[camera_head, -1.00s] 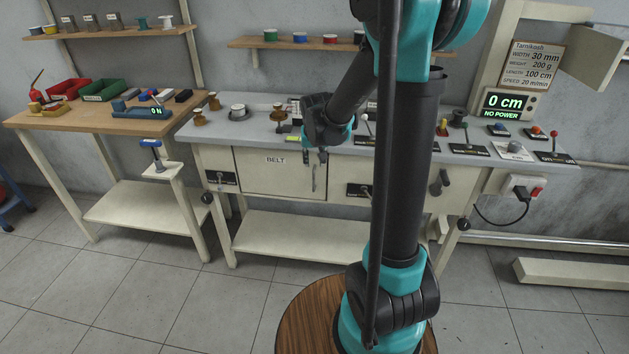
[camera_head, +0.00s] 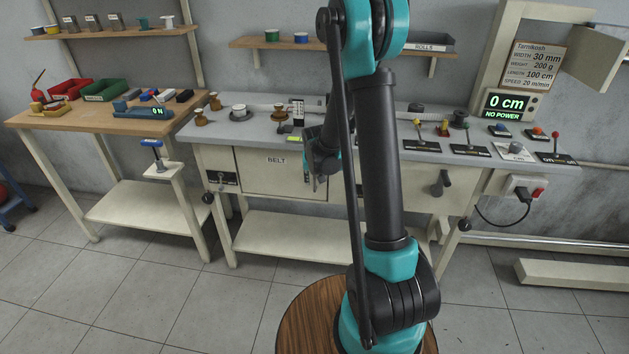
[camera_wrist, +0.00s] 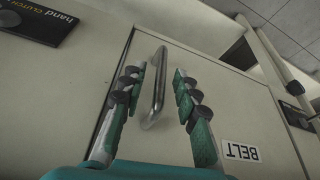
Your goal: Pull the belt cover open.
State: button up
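The belt cover (camera_head: 262,178) is a cream panel labelled BELT in the front of the grey-topped machine. It looks closed and flush in the head view. It also fills much of the wrist view (camera_wrist: 215,100), where its label is upside down. Its metal bar handle (camera_wrist: 159,82) stands between the fingers of my gripper (camera_wrist: 160,74). The fingers are open, one on each side of the handle, with a gap visible on both sides. In the head view my gripper (camera_head: 311,174) is at the cover's right edge, partly hidden by my arm.
A HAND CLUTCH plate (camera_wrist: 38,18) is beside the cover in the wrist view. A lever plate (camera_head: 222,178) is left of the cover in the head view. A dark crank (camera_head: 441,183) is farther right. Open floor lies in front of the machine.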

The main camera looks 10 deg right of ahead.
jog(key=shift+f, duration=0.25)
jog(key=shift+c, duration=0.4)
grip_shut()
